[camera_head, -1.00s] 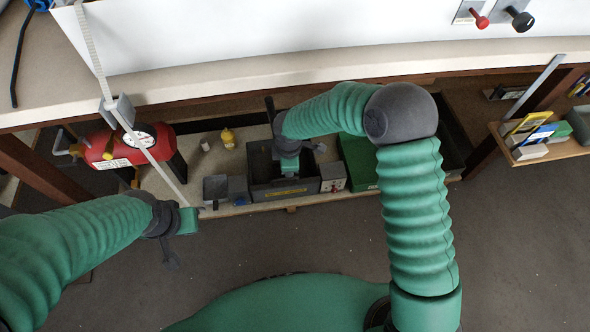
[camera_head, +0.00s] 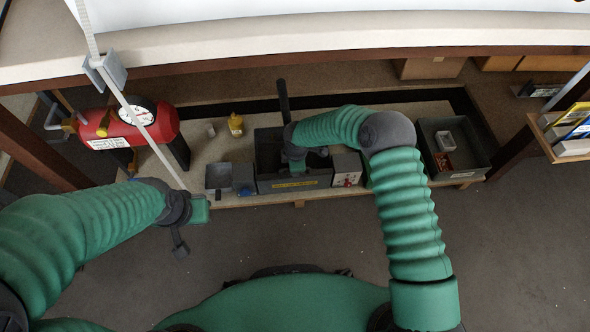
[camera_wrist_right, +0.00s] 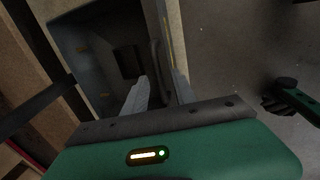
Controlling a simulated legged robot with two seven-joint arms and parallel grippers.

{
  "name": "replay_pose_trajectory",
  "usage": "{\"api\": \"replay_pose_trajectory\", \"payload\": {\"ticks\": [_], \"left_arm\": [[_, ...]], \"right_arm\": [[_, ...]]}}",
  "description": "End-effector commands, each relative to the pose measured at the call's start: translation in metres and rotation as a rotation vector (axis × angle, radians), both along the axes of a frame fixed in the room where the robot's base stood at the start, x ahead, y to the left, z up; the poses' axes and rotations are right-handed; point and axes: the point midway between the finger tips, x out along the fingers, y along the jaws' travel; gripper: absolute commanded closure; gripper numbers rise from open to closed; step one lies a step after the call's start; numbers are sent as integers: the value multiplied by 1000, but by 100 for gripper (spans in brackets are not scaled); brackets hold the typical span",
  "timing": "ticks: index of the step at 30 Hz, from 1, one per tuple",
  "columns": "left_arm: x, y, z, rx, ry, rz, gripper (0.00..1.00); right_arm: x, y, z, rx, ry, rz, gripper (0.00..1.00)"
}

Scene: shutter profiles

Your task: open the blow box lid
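The blow box (camera_head: 293,184) is a dark grey box with a yellow label on its front, on the low shelf in the head view. Its dark interior shows from above; no closed lid covers the visible part. My right gripper (camera_head: 298,163) reaches down into its top, and my arm hides part of it. In the right wrist view, the two pale fingers (camera_wrist_right: 158,92) are apart at the box's label-side wall (camera_wrist_right: 160,40); I cannot tell whether they touch it. My left gripper (camera_head: 190,222) hangs free left of the box; its fingers are unclear.
A small grey bin (camera_head: 219,177) and a switch box (camera_head: 347,169) flank the box. A grey tray (camera_head: 460,174) is right. The bench edge (camera_head: 200,56) overhangs behind; a dark upright bar (camera_head: 283,98) rises behind the box.

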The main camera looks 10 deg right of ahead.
Motion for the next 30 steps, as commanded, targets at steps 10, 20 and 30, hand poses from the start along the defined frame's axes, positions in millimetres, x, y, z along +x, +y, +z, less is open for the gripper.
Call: {"api": "replay_pose_trajectory", "payload": {"ticks": [10, 20, 30], "left_arm": [[0, 0, -2, 0, 0, 0, 100], [0, 0, -2, 0, 0, 0, 100], [0, 0, -2, 0, 0, 0, 100]], "right_arm": [[2, 0, -4, 0, -2, 0, 71], [1, 0, -4, 0, -1, 0, 100], [1, 0, -4, 0, -1, 0, 100]]}}
